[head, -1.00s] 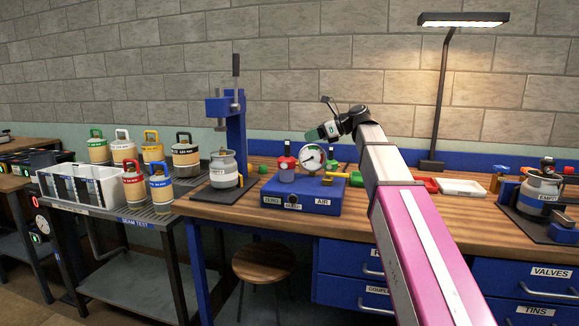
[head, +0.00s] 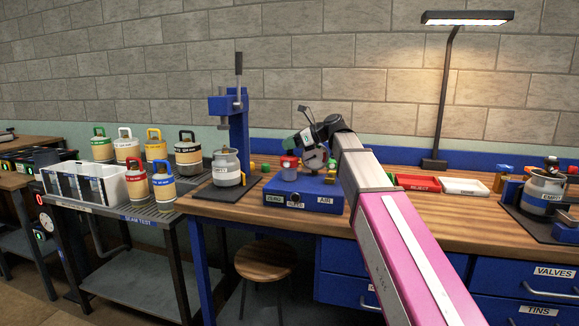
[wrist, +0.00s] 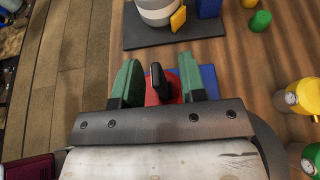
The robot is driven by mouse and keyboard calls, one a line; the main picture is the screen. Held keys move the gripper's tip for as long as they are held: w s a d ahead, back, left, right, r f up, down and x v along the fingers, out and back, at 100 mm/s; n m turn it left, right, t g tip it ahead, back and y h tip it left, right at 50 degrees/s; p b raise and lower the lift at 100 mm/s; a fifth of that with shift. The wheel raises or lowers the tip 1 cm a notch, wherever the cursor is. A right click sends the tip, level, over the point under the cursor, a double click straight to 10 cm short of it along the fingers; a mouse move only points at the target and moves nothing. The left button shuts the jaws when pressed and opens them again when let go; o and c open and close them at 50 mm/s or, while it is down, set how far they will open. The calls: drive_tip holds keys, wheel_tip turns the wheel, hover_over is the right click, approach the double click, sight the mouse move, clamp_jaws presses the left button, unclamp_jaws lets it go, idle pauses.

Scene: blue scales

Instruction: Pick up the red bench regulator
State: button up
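The red bench regulator (head: 289,162) stands on the blue box (head: 320,201) with the label plates on its front, on the wooden bench. In the wrist view its red body (wrist: 165,92) and upright black knob (wrist: 157,80) show between my green fingertips. My gripper (head: 300,144) is just above the regulator in the head view. In the wrist view my gripper (wrist: 159,82) is open, with one finger on each side of the knob and small gaps showing. The lower part of the regulator is hidden by the gripper's body in the wrist view.
A lever press (head: 238,120) with a grey canister (head: 226,167) on its black base stands left of the box. Yellow fittings (wrist: 300,97) lie to the right in the wrist view.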

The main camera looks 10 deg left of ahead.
clamp_jaws()
idle(1.4)
